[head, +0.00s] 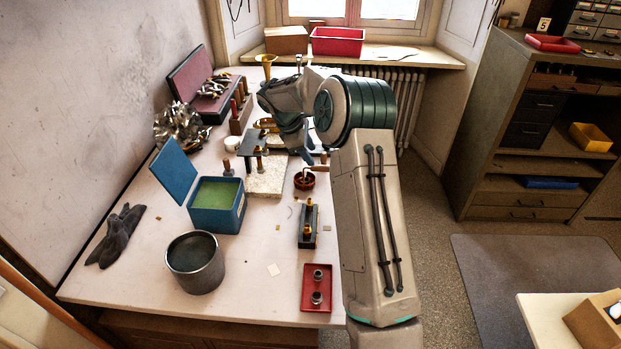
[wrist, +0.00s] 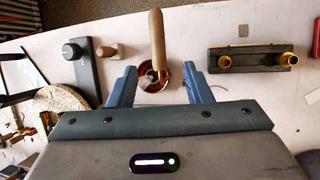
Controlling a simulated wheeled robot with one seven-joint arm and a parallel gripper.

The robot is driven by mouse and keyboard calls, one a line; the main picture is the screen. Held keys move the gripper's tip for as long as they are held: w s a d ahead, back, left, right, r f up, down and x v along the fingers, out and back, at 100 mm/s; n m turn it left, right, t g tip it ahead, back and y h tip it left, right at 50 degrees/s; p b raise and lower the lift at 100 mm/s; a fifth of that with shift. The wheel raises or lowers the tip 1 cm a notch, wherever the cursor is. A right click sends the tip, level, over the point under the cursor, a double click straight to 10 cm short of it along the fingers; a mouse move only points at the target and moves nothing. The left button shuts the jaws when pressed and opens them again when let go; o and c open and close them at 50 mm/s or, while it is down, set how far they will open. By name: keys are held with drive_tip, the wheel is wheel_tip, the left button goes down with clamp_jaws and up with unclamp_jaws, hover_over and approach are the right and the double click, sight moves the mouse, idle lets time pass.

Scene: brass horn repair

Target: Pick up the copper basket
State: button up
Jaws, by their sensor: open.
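The copper basket (head: 304,182) is a small round copper dish with a wooden handle, standing on the white bench right of the pale stone slab. In the wrist view the basket (wrist: 149,84) lies between my two blue fingers, its tan handle (wrist: 157,40) reaching away past the fingertips. My gripper (wrist: 159,69) is open, with a gap between each finger and the basket. In the head view my gripper (head: 308,158) is just above and behind the basket, partly hidden by my arm.
A black block with brass fittings (head: 308,228) stands close in front of the basket; it is at right in the wrist view. The stone slab (head: 266,183) is left. A red tray (head: 316,289), blue box (head: 217,207) and metal pot (head: 196,264) stand nearer the front.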

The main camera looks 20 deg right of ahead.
sight(316, 166)
drive_tip(key=x, duration=0.5)
drive_tip(key=shift+p, duration=0.35)
drive_tip(key=shift+w+a+p+x, duration=0.1)
drive_tip(key=shift+p+x, duration=0.25)
drive_tip(key=shift+x, duration=0.55)
drive_tip(key=shift+w+a+p+x, duration=0.15)
drive_tip(key=shift+p+x, duration=0.2)
drive_tip(key=shift+x, duration=0.55)
drive_tip(key=shift+w+a+p+x, duration=0.1)
drive_tip(key=shift+p+x, duration=0.25)
drive_tip(key=shift+x, duration=0.55)
drive_tip(key=shift+f, duration=0.1)
clamp_jaws()
